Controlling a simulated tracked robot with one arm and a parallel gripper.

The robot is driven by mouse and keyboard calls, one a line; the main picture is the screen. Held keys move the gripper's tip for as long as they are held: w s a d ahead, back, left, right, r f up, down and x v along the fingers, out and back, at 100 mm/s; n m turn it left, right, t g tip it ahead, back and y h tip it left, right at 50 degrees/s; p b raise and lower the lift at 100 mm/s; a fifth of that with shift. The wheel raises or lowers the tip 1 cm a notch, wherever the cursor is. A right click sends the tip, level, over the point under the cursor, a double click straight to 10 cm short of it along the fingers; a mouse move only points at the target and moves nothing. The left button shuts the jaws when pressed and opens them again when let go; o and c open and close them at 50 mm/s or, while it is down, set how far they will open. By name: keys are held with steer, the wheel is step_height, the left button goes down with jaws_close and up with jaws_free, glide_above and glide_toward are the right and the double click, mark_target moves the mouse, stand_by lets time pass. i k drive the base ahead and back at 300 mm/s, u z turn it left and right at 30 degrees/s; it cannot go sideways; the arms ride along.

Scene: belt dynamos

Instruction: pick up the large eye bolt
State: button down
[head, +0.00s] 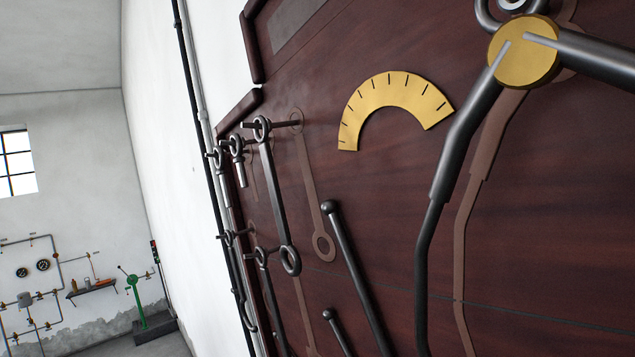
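A dark red wooden panel (400,190) fills the right side, with metal pieces on pegs. A short ring-headed piece (240,172), like an eye bolt, hangs near its left edge. Another ring-headed piece (218,158) hangs just left of it, seen nearly edge-on. A longer bar (268,180) with a ring at each end hangs to their right. I cannot tell for certain which is the large eye bolt. A metal ring (486,14) at the top right is cut off by the picture edge. My gripper is not in view.
A brass scale arc (385,90), a brass hub (523,50) with dark rods, and ball-ended rods (350,260) lie on or before the panel. Dark pipes (195,110) run down the white wall. At far left are a green lever stand (137,300), a shelf (92,288) and pipework.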

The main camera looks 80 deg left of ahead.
mark_target(220, 161)
steer(key=u, duration=2.9)
steer(key=k, duration=0.5)
steer(key=u, duration=0.65)
steer(key=k, duration=0.85)
steer(key=u, duration=0.6)
steer(key=i, duration=1.9)
steer(key=z, duration=1.25)
steer(key=i, duration=0.65)
steer(key=z, duration=0.5)
